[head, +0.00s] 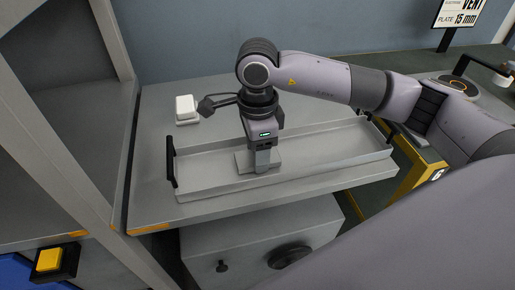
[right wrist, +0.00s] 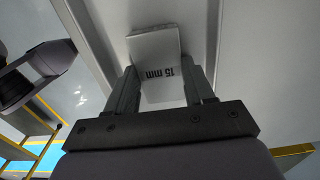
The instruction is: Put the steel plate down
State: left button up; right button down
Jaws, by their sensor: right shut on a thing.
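The steel plate is a small pale grey block marked "15 mm" (right wrist: 154,46) in the right wrist view. In the head view its edge (head: 242,161) shows beside my right gripper's fingers. My right gripper (head: 265,162) points down over the long shallow grey tray (head: 205,163) and is shut on the plate. In the right wrist view the two fingers (right wrist: 163,90) stand on either side of the plate. The plate is within the tray's outline, at or close to its floor; I cannot tell whether it touches. My left gripper is not in view.
The tray has black end handles (head: 171,162) and lies on a grey bench (head: 152,205). A small white block (head: 186,109) stands behind it. A sign reading "PLATE 15 mm" (head: 459,14) is at top right. A grey frame post (head: 112,45) rises at left. The tray's left part is empty.

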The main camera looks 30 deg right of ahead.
jog(key=shift+f, duration=0.2)
jog(key=shift+c, duration=2.1)
grip_release()
jog(key=shift+r, duration=0.1)
jog(key=shift+r, duration=0.25)
notch_tip(320, 180, up, 12)
jog(key=shift+f, duration=0.15)
